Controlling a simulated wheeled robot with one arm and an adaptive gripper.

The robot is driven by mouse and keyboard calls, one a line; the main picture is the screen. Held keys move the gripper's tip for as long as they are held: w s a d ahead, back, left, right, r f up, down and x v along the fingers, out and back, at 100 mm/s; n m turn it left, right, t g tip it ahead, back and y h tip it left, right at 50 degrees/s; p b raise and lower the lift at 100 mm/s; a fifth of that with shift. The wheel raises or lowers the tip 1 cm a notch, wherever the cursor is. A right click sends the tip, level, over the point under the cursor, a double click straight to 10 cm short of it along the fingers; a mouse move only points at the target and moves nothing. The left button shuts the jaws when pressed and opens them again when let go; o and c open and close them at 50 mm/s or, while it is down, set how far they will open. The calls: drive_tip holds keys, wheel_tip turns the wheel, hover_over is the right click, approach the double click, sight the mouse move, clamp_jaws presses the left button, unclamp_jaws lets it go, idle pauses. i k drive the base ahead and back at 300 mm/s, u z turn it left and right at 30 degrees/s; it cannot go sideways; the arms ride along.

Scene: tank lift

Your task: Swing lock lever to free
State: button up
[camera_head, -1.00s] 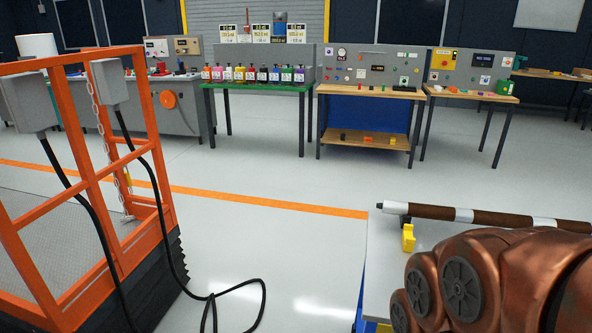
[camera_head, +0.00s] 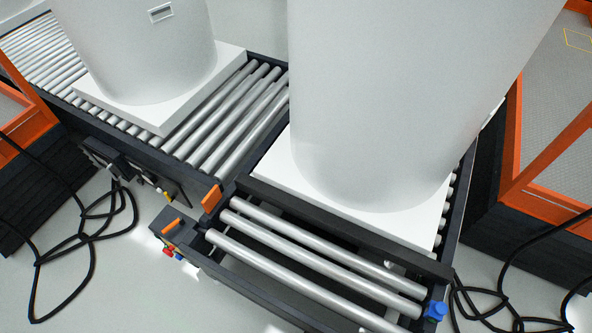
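Two small orange handles show at the left of the near roller section: one upright orange piece (camera_head: 211,198) at the corner by the conveyor joint, and one orange bar (camera_head: 172,227) on a dark box lower down. I cannot tell which of them is the lock lever, or its position. A blue knob (camera_head: 437,311) sits at the near right corner. A large white tank (camera_head: 375,100) stands upright on a white square base (camera_head: 270,172) on the near rollers. My gripper is not in view.
A second white tank (camera_head: 140,50) stands on the conveyor (camera_head: 235,115) behind left. Red and blue buttons (camera_head: 173,253) are on the dark box. Black cables (camera_head: 85,240) lie on the floor at both sides. An orange-railed platform (camera_head: 545,165) stands at right.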

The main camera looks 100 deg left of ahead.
sight(179, 220)
drive_tip(key=u, duration=4.4)
drive_tip(key=k, duration=0.55)
drive_tip(key=u, duration=0.5)
drive_tip(key=i, duration=1.35)
drive_tip(key=u, duration=0.45)
